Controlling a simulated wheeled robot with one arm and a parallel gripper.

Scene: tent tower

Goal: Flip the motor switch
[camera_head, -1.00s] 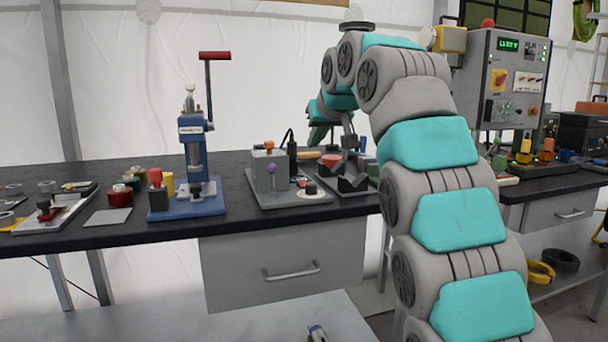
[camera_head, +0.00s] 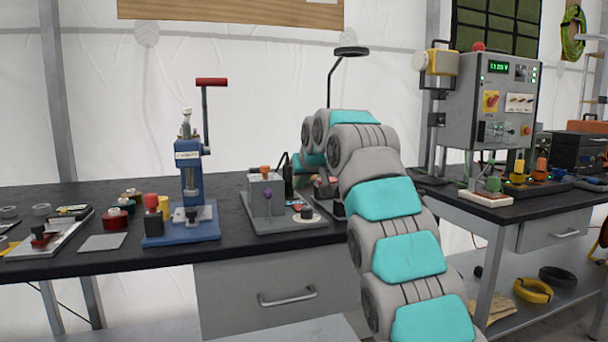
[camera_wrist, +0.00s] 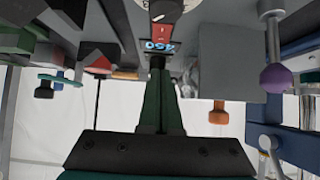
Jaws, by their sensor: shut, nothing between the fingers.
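In the wrist view, seen upside down, a small dark panel with a red switch (camera_wrist: 160,32) and a blue-lit label (camera_wrist: 160,46) lies straight ahead of my gripper (camera_wrist: 157,62). I cannot be sure that this red part is the motor switch. My gripper's dark green fingers are together and empty, their tips very close to the panel's label end; contact cannot be told. In the head view, the panel sits on the grey fixture (camera_head: 258,226), and my gripper is mostly hidden by my arm.
A grey block (camera_wrist: 228,60) with a purple knob (camera_wrist: 275,77) and orange knob (camera_wrist: 218,113) stands beside the panel. A white dial (camera_head: 307,218) lies at the fixture's front. A blue press (camera_head: 188,185) stands left; a control box (camera_head: 490,100) stands right on another bench.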

